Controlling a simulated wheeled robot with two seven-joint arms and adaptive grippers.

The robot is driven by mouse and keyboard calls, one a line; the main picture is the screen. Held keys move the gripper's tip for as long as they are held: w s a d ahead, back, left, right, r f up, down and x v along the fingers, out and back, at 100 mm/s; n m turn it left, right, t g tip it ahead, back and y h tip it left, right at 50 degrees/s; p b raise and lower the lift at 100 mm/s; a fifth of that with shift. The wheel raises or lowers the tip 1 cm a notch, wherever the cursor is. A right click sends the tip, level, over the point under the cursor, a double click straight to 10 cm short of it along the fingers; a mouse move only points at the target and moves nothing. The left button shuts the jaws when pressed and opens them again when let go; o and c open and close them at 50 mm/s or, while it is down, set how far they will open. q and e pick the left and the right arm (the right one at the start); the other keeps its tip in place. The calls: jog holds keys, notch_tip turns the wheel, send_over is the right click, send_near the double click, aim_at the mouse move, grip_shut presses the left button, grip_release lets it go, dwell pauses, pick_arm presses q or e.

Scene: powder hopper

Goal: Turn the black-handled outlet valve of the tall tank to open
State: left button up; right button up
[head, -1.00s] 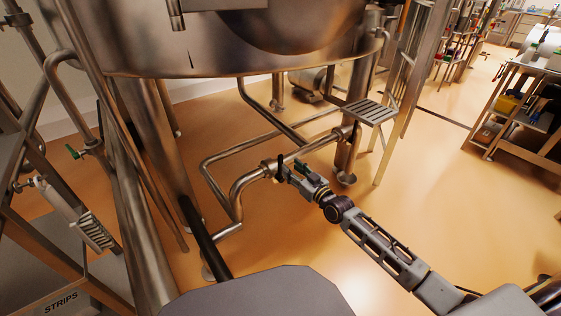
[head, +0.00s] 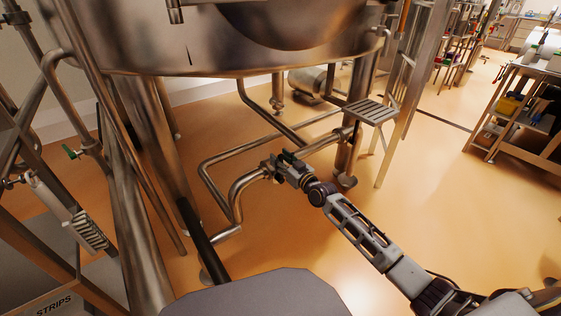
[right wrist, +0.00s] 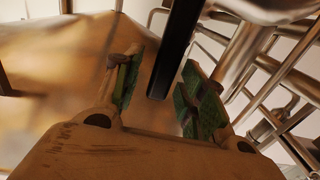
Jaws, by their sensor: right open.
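The tall steel tank (head: 215,57) fills the top of the head view, with a steel outlet pipe (head: 243,184) below it. My right gripper (head: 283,161) is at the end of this pipe, at the valve. It hides most of the valve in the head view. In the right wrist view, a black handle (right wrist: 176,50) comes down from the top edge and ends between the two green-padded fingers of the gripper (right wrist: 160,82). The fingers are open, with gaps visible beside the handle. My left gripper is not in view.
A small slatted step (head: 370,111) and a tank leg (head: 352,133) stand right of the valve. A steel frame with a green-handled tap (head: 70,152) is at the left. A workbench (head: 530,110) stands far right. The orange floor (head: 270,245) is clear in front of the pipe.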

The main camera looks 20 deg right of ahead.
jog(key=shift+w+a, duration=0.1)
jog(key=shift+w, duration=0.1)
grip_shut()
dwell(0.6)
